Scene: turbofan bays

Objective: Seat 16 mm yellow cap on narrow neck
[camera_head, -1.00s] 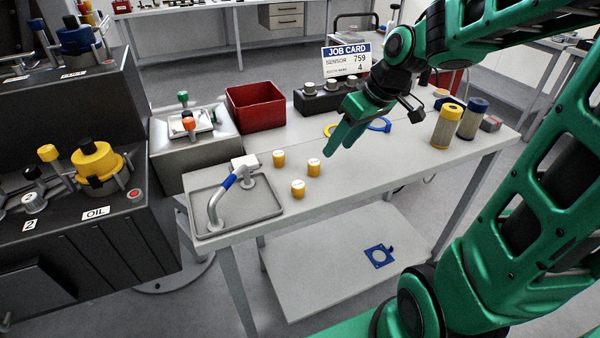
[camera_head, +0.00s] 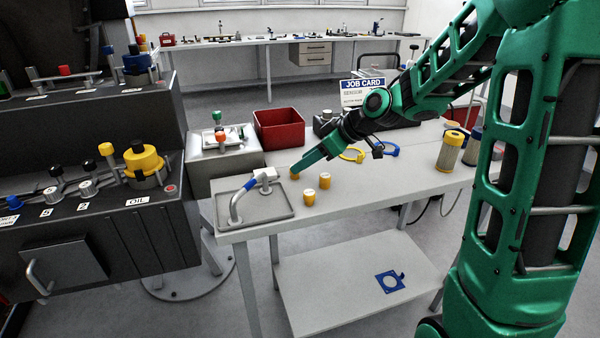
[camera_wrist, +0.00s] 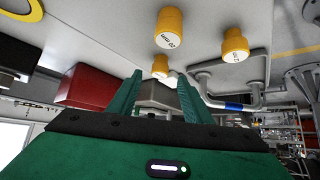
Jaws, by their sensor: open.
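Three yellow caps with white tops stand on the grey table: the front cap (camera_head: 310,198), the right cap (camera_head: 325,181) and the far cap (camera_head: 294,175), partly hidden by my gripper. My gripper (camera_head: 300,167) is open and reaches down toward the far cap. In the wrist view the far cap (camera_wrist: 160,66) shows between and beyond the open fingers (camera_wrist: 160,78). Nearer caps show there too: one (camera_wrist: 170,28) whose label seems to read 20 mm, and another (camera_wrist: 235,45). Which cap is 16 mm I cannot read. I cannot pick out the narrow neck with certainty.
A red bin (camera_head: 279,130) stands behind. The OIL bay (camera_head: 142,165) is at the left. Filter cylinders (camera_head: 449,151) stand at the right.

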